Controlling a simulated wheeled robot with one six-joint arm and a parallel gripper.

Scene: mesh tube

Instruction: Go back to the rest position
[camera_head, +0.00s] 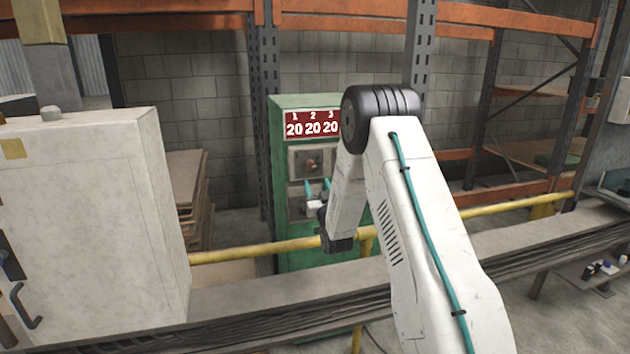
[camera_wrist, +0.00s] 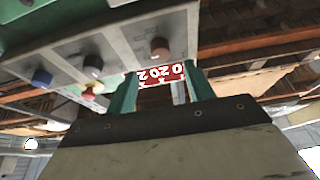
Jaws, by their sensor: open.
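My gripper (camera_head: 318,187) is in front of the green cabinet (camera_head: 375,260), beside its grey control panels. Its two teal fingers stand apart with nothing between them. In the wrist view my gripper (camera_wrist: 161,90) also shows open and empty, with a grey panel bearing knobs (camera_wrist: 120,45) beyond the fingers. I cannot tell whether a fingertip touches the panel. My white arm is bent, with its black elbow high in the middle of the head view, and hides part of the cabinet.
A red display (camera_head: 312,122) reads 20 three times. A yellow rail (camera_head: 255,252) runs in front of the cabinet. A large pale cabinet (camera_head: 85,220) stands at left. A grey beam (camera_head: 265,312) crosses the front. Orange racking (camera_head: 530,22) stands behind.

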